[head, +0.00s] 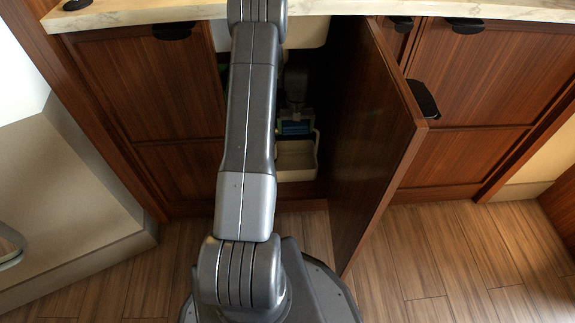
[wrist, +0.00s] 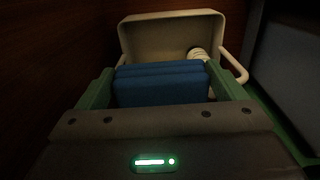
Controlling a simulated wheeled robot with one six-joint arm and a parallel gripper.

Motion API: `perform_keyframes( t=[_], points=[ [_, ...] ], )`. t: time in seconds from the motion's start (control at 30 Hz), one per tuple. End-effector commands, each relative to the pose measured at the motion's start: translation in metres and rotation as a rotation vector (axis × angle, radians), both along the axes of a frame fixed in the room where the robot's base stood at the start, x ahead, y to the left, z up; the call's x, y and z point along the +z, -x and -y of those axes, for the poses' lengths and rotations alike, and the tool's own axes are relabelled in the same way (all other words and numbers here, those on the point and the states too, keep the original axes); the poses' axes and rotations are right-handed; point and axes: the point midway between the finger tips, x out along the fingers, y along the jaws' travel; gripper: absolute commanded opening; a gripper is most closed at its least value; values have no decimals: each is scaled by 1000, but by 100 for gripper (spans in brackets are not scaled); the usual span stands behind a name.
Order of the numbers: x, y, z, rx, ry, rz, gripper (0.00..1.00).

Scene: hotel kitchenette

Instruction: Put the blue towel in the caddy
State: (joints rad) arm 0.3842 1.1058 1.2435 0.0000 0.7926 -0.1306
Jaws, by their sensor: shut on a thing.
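The blue towel (wrist: 161,88) is a folded block between the two green fingers of my gripper (wrist: 160,76) in the wrist view. The gripper is shut on it. In the head view the towel (head: 296,128) shows as a small blue patch inside the open cabinet, just above the caddy (head: 297,162). The caddy is a cream, open bin with a side handle. In the wrist view the caddy (wrist: 172,24) lies just beyond the towel, and the towel hides its near part. I cannot tell whether the towel touches the caddy.
A pale ribbed object (wrist: 198,55) shows at the caddy's right inside. The open cabinet door (head: 375,135) stands close on the right of my arm. The counter edge (head: 365,8) runs above, and a closed cabinet front (head: 145,95) is on the left. The cabinet inside is dark.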

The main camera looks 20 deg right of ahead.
Motion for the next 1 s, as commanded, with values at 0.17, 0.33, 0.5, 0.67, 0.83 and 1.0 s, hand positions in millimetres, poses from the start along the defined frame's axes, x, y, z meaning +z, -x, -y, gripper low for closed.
perform_keyframes(
  t=[0.17, 0.33, 0.5, 0.67, 0.83, 1.0],
  points=[
    [-50, 1, 0, 0, -1, -3, 64],
    [-96, 1, -1, 0, -1, -3, 64],
    [-142, 1, -1, 0, -2, -3, 64],
    [-185, 1, -1, 0, -1, -3, 64],
    [-218, 0, -1, 0, 0, 0, 64],
    [-230, 0, -1, 0, 0, 0, 64]
  ],
)
